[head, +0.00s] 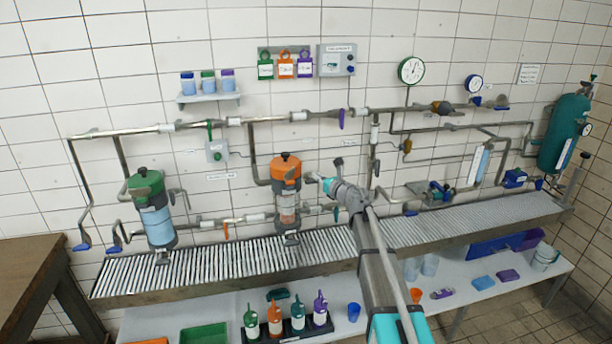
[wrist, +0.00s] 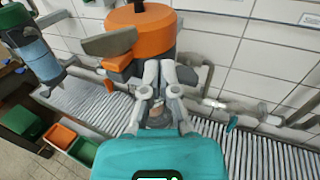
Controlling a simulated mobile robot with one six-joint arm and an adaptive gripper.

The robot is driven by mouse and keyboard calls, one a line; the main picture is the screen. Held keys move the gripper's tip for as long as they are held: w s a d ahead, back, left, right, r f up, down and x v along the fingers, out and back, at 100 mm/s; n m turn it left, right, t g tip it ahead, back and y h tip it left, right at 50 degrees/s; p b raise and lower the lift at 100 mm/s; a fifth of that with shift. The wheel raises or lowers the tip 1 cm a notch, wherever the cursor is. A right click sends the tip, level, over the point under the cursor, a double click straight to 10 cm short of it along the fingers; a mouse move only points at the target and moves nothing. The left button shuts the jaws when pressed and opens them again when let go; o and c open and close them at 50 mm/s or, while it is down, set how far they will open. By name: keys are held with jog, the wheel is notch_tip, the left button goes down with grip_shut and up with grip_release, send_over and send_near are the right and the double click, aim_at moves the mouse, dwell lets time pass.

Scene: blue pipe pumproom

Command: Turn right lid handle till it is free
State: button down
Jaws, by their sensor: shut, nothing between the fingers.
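The right vessel has an orange lid (head: 285,166), and the vessel stands on the slatted grey bench. In the wrist view the orange lid (wrist: 140,22) fills the upper middle, with a flat grey handle (wrist: 110,42) sticking out on its left side. My gripper (head: 322,180) is just right of the orange lid in the head view. In the wrist view my gripper (wrist: 160,68) is shut and empty in front of the lid's lower orange part. I cannot tell whether the fingertips touch it. The vessel's lower body is partly hidden behind my gripper.
A similar vessel with a green lid (head: 146,183) stands to the left. Pipes (head: 240,120) run along the tiled wall above and behind. The slatted bench (head: 220,262) has free room between the vessels. Several bottles (head: 297,318) stand on the shelf below.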

jog(key=s+d, duration=0.3)
jog(key=d, duration=0.3)
jog(key=shift+s, duration=0.1)
dwell(0.3)
